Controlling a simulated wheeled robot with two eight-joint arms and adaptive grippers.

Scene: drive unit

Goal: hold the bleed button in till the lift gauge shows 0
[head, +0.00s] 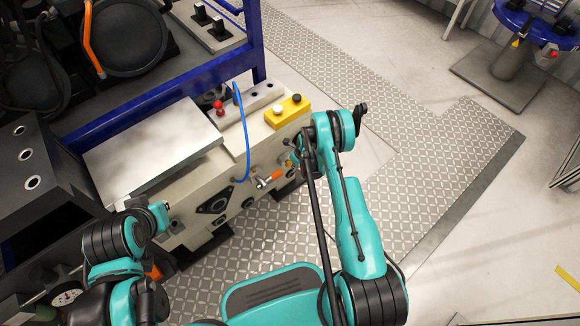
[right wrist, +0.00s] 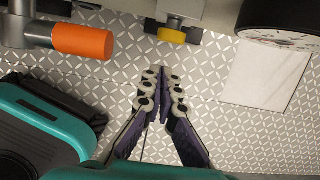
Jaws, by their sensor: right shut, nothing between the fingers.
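In the right wrist view, a yellow round button (right wrist: 172,35), apparently the bleed button, sticks out from a metal fitting at the top. A black round gauge (right wrist: 262,14) is at the top right; its white face is seen edge-on and its reading is not legible. My right gripper (right wrist: 163,82) is shut and empty, its tips a little below the yellow button in the picture and apart from it. In the head view my right gripper (head: 293,158) is beside the machine's front face, partly hidden by my arm. My left arm is at the lower left; its fingers are not clear.
An orange-handled lever (right wrist: 82,41) is left of the yellow button; it also shows in the head view (head: 277,174). A yellow box (head: 287,112) with two buttons and a red knob (head: 218,107) are on the machine top. A blue hose (head: 242,130) hangs down the front.

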